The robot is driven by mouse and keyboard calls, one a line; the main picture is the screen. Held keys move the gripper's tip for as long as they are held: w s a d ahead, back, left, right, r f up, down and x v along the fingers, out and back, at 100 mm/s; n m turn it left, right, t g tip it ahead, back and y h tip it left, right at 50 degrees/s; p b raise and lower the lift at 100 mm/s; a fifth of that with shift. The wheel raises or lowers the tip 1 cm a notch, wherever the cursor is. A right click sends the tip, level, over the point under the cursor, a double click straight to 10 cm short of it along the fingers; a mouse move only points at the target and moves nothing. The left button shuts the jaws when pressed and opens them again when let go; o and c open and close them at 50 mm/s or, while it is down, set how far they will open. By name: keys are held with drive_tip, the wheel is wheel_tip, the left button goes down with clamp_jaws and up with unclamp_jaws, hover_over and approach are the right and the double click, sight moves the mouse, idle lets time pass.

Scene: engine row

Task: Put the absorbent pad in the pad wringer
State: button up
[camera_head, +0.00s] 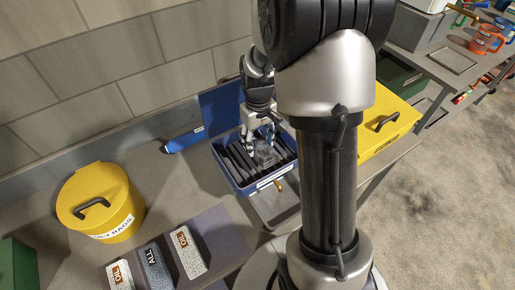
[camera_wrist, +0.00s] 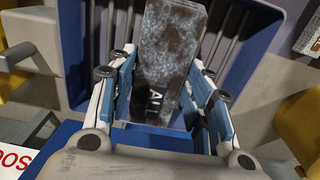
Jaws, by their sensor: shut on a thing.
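The pad wringer (camera_head: 234,181) is a blue open box with dark slats inside and a white label on its front. Its blue rim also shows in the wrist view (camera_wrist: 267,40), with the slats behind the pad. My gripper (camera_head: 262,137) is over the wringer. In the wrist view my gripper (camera_wrist: 160,75) is shut on a grey, dark-mottled absorbent pad (camera_wrist: 168,45) with partly visible white lettering. The pad also shows in the head view (camera_head: 266,156), low at the slats. I cannot tell whether it touches them.
A dark mat (camera_head: 228,231) holds three other pads, two marked OIL (camera_head: 187,252) and one marked ALL (camera_head: 154,268). A yellow lidded bin (camera_head: 115,190) stands at left. A yellow box (camera_head: 385,128) stands right, partly behind my arm. A tiled wall (camera_head: 100,60) is behind.

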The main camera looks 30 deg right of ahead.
sight(257, 142)
drive_tip(key=f+b, duration=0.1)
drive_tip(key=f, duration=0.3)
drive_tip(key=shift+w+f+b, duration=0.1)
drive_tip(key=shift+w+b, duration=0.1)
drive_tip(key=shift+b, duration=0.15)
drive_tip(key=o, duration=1)
drive_tip(key=shift+c, duration=0.2)
